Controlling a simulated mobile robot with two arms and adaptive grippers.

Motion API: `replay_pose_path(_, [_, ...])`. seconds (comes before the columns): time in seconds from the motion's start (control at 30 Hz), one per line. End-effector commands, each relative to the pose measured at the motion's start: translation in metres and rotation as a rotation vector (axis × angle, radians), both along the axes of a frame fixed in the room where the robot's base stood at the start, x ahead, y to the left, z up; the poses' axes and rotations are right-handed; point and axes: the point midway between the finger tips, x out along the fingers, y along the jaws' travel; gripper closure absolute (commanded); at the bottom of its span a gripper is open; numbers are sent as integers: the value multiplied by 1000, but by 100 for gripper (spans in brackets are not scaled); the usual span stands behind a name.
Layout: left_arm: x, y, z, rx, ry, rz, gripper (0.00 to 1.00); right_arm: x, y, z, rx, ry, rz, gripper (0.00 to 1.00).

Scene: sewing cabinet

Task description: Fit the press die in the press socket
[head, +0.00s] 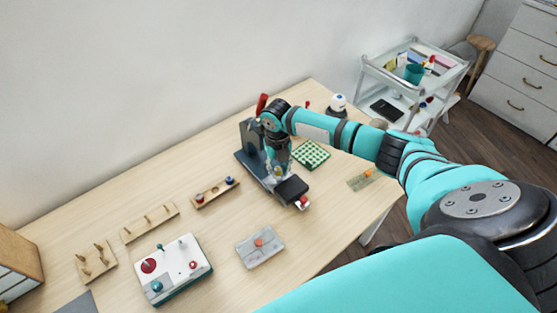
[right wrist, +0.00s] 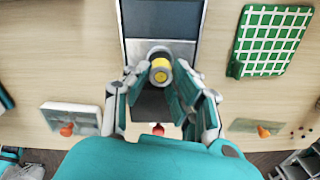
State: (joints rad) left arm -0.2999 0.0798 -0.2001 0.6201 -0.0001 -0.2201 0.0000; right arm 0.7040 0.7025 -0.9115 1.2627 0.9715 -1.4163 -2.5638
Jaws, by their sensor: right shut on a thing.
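The press (head: 246,160), dark grey-blue with a red handle (head: 262,104), stands near the back of the table. My right gripper (head: 278,172) is at the front of the press, pointing down. It is shut on the press die (right wrist: 160,72), a small cylinder with grey and yellow parts, held between the fingertips in the right wrist view. My left gripper is not in view.
A green-and-white grid block (head: 311,154) lies right of the press. A grey plate with an orange knob (head: 261,248), a white box with knobs (head: 174,268) and wooden peg boards (head: 149,222) lie in front and left. A white trolley (head: 368,75) stands beyond.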

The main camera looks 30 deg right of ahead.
Motion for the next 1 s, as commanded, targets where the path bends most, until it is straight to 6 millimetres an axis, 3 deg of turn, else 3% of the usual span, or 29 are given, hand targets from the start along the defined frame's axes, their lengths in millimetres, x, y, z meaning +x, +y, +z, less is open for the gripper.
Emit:
replay_pose_path(0.03, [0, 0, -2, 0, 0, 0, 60, -7, -1, -10, -6, 20, -2, 100])
replay_pose_path(0.2, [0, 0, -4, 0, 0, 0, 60, -7, -1, -12, -6, 21, -1, 100])
replay_pose_path(1.0, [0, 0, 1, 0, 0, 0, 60, -7, -1, -9, -5, 21, -1, 100])
